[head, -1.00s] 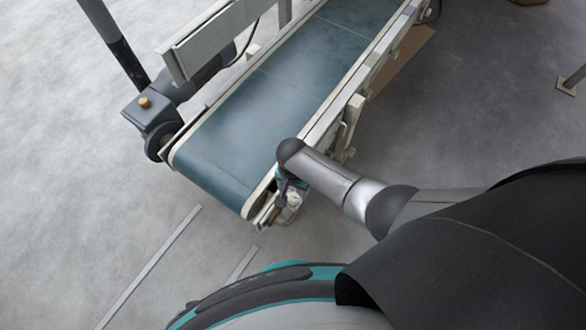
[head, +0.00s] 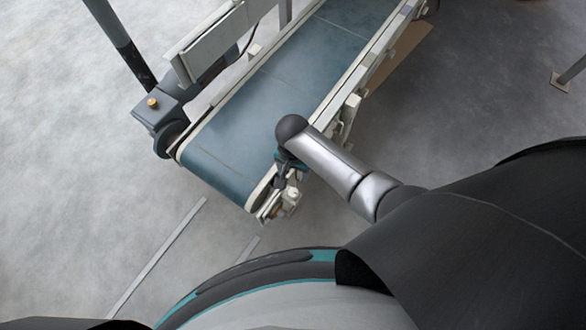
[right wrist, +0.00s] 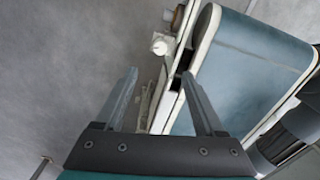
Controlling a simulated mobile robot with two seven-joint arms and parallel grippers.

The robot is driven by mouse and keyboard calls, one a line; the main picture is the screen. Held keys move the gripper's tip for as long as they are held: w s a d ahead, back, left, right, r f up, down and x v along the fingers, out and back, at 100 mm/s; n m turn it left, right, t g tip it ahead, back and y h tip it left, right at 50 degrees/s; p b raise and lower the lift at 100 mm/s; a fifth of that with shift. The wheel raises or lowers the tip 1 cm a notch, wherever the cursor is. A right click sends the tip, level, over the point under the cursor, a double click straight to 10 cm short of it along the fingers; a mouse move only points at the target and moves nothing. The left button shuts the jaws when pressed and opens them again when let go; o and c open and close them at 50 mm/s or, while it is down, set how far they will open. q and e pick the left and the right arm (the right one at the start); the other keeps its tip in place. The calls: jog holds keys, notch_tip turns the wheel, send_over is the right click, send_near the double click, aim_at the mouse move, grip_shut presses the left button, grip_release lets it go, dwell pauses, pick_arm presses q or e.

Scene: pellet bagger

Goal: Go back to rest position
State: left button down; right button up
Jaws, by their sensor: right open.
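My right gripper (head: 281,180) hangs below my right wrist at the near right corner of the conveyor, partly covered by the arm. In the right wrist view, its two fingers (right wrist: 160,75) are apart with nothing held between them. The conveyor's frame edge and end bracket lie beyond and below the fingers there. The conveyor has a blue-green belt (head: 262,95), which also shows in the right wrist view (right wrist: 240,65), and it is bare. I cannot tell whether the gripper touches the frame. My left gripper is not in view.
A pale fitting (right wrist: 161,44) sticks out at the belt's end. A flat brown sheet (head: 400,58) lies right of the conveyor. Grey floor is open at left.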

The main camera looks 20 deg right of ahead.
dwell(0.5)
jog(key=s+d+f+n, duration=0.3)
jog(key=s+f, duration=0.2)
jog(key=s, duration=0.4)
jog(key=s+d+f+n, duration=0.2)
jog(key=s+f+n, duration=0.2)
jog(key=s, duration=0.6)
jog(key=s+d+f+n+t, duration=0.1)
jog(key=s+d+f+n, duration=0.2)
jog(key=s+f, duration=0.4)
jog(key=s, duration=0.3)
jog(key=shift+s+d+f+n, duration=0.15)
jog(key=shift+d+f+n, duration=0.1)
jog(key=shift+d+n, duration=0.15)
